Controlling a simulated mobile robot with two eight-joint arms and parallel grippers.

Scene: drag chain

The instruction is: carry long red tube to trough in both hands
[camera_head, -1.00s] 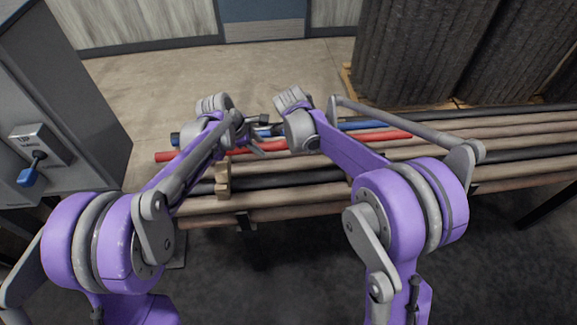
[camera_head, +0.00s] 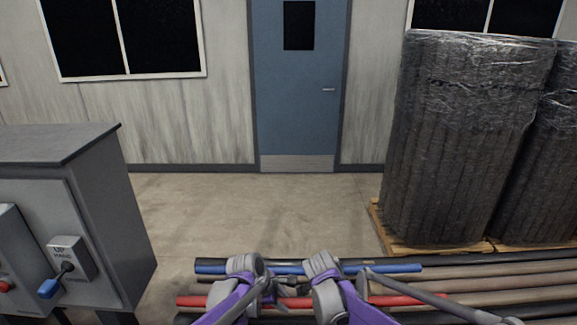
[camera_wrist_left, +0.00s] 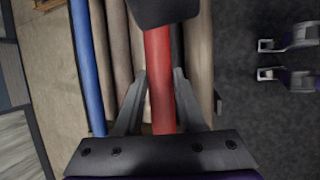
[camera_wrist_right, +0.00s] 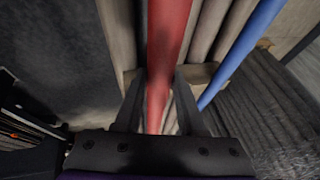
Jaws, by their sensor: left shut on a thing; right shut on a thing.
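The long red tube (camera_head: 190,301) lies level across the lower head view, among brown and black tubes. My left gripper (camera_head: 272,290) is shut on it left of the picture's middle. The left wrist view shows the red tube (camera_wrist_left: 160,75) between that gripper's fingers. My right gripper (camera_head: 318,300) is mostly hidden by its own hand in the head view. In the right wrist view the red tube (camera_wrist_right: 165,45) runs between its fingers, which are shut on it. I cannot make out a trough in these views.
A blue tube (camera_head: 210,267) lies behind the red one. A grey control cabinet (camera_head: 95,200) with a blue-handled switch stands at left. Wrapped dark stacks (camera_head: 455,150) stand on pallets at right. Open floor (camera_head: 260,210) reaches to a blue door (camera_head: 298,100).

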